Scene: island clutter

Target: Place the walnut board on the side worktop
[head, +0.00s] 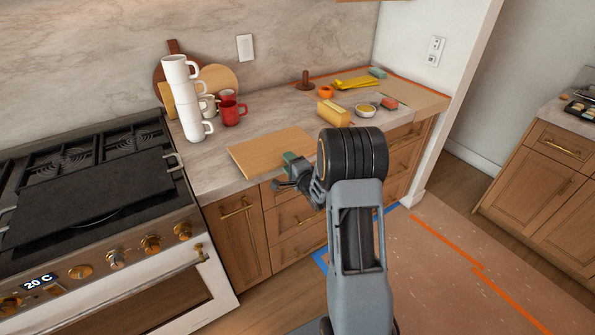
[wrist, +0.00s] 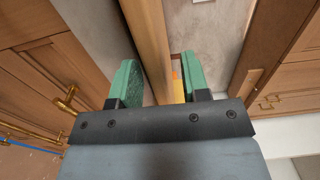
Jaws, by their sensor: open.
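A flat, light tan rectangular board (head: 268,151) lies on the marble worktop near its front edge. A darker brown round board (head: 172,47) with a handle leans on the back wall, partly hidden by mugs; I cannot tell for sure which is the walnut board. My gripper (head: 288,172) is at the tan board's front right edge, with green finger pads. In the wrist view my gripper (wrist: 157,85) is open, and a wooden edge (wrist: 148,40) runs between the fingers, apparently the tan board's. The side worktop (head: 553,112) seems to be the counter at far right.
Stacked white mugs (head: 187,105) and a red mug (head: 231,112) stand behind the tan board. A yellow block (head: 334,114), a bowl (head: 366,111) and other small items are to its right. A black stove (head: 90,190) is at left. A dark tray (head: 580,110) sits on the far-right counter.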

